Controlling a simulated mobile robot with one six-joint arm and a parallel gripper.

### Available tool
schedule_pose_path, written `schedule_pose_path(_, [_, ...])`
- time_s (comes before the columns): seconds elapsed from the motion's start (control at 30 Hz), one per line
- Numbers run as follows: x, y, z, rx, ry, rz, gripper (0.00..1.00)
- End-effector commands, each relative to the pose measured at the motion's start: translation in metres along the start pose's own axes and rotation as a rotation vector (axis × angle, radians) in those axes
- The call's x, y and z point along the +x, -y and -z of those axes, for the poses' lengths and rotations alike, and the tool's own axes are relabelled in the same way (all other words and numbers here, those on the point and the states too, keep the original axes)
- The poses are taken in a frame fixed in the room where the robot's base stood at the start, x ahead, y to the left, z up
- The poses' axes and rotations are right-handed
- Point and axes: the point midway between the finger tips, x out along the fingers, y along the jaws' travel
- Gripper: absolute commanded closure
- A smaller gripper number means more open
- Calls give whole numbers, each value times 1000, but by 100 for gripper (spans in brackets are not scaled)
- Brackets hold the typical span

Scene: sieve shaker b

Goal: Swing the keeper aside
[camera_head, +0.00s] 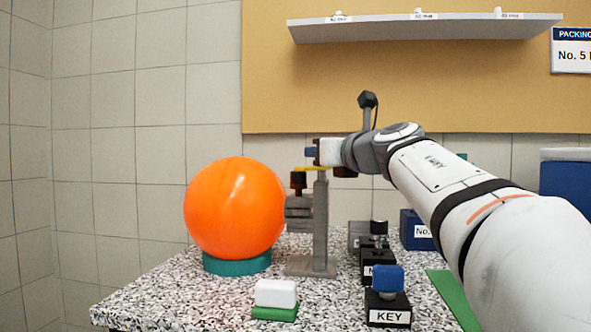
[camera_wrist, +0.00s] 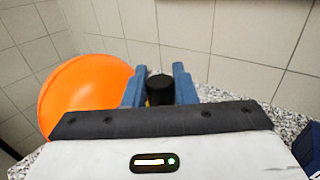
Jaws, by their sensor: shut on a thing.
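The keeper (camera_head: 308,169) is a thin yellow bar at the top of a grey upright post (camera_head: 320,222), above a dark knob-topped grey clamp part (camera_head: 299,207). My gripper (camera_head: 311,152) is at the top of the post, just above the yellow bar. In the wrist view, the blue fingers of my gripper (camera_wrist: 160,88) stand on either side of a black round knob (camera_wrist: 160,86), with a little yellow showing beside it. The gripper is shut on the keeper. The exact contact is partly hidden by the fingers and the gripper body.
A large orange ball (camera_head: 235,208) rests on a teal ring (camera_head: 237,262) close left of the post. A white block on green (camera_head: 276,293) and a black KEY box with a blue top (camera_head: 388,305) stand in front. A shelf (camera_head: 425,28) hangs above.

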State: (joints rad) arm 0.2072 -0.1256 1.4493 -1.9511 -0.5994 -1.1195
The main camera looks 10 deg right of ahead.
Motion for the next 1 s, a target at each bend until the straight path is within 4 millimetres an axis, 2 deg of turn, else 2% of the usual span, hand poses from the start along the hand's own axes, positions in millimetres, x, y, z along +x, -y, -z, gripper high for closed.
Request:
schedule_pose_path(0.03, [1, 3, 4, 2, -4, -35, 98])
schedule_pose_path(0.5, [2, 2, -1, 1, -3, -449, 98])
schedule_pose_path(0.7, [1, 2, 0, 1, -2, -567, 98])
schedule_pose_path(1.0, [0, 1, 1, 0, -2, -654, 98])
